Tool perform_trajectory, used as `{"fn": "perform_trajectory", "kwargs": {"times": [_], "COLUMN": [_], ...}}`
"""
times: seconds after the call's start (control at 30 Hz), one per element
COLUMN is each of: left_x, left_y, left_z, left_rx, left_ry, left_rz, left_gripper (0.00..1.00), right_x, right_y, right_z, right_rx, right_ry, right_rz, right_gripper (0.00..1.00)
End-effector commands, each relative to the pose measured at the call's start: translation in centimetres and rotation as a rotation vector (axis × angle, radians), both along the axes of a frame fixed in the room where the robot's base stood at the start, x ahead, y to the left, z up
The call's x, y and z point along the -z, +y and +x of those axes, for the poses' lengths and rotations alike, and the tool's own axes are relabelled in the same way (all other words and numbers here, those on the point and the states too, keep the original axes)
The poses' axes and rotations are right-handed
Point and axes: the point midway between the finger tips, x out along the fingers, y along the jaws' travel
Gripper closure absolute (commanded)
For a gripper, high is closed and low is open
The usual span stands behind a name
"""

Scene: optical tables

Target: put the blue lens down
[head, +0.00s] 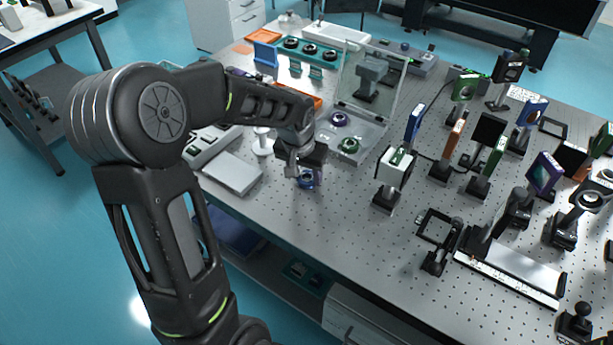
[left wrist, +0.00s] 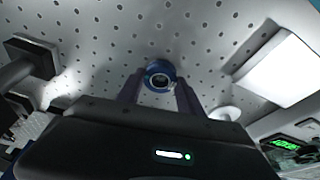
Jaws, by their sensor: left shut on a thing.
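The blue lens (head: 306,179) is a small blue-ringed round piece at the end of my left arm, over the near left part of the perforated optical table (head: 330,225). My left gripper (head: 298,172) is shut on it. In the left wrist view the blue lens (left wrist: 160,76) sits between the two fingertips of my left gripper (left wrist: 160,88), with the hole-patterned tabletop behind it. Whether the lens touches the table cannot be told. My right gripper is not in view.
A white flat box (head: 232,174) and a white round stand (head: 263,146) are left of the gripper. An open clear-lidded case (head: 369,137) holds a purple lens and a green lens. A white cube mount (head: 394,169) stands to the right. Bare tabletop lies between.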

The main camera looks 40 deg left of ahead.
Motion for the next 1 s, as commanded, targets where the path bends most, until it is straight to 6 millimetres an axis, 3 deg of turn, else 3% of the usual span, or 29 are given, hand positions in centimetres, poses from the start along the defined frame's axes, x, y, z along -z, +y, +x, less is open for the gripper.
{"fn": "perform_trajectory", "kwargs": {"times": [0.5, 1.0], "left_x": [-8.6, -9.3], "left_y": [0.0, 0.0], "left_z": [0.1, 0.0], "left_rx": [0.001, 0.001], "left_ry": [-0.004, 0.0], "left_rz": [0.0, -0.001], "left_gripper": [1.0, 1.0], "right_x": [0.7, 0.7], "right_y": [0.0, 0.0], "right_z": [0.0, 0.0], "right_rx": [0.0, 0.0], "right_ry": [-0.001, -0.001], "right_rz": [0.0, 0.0], "right_gripper": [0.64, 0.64]}}
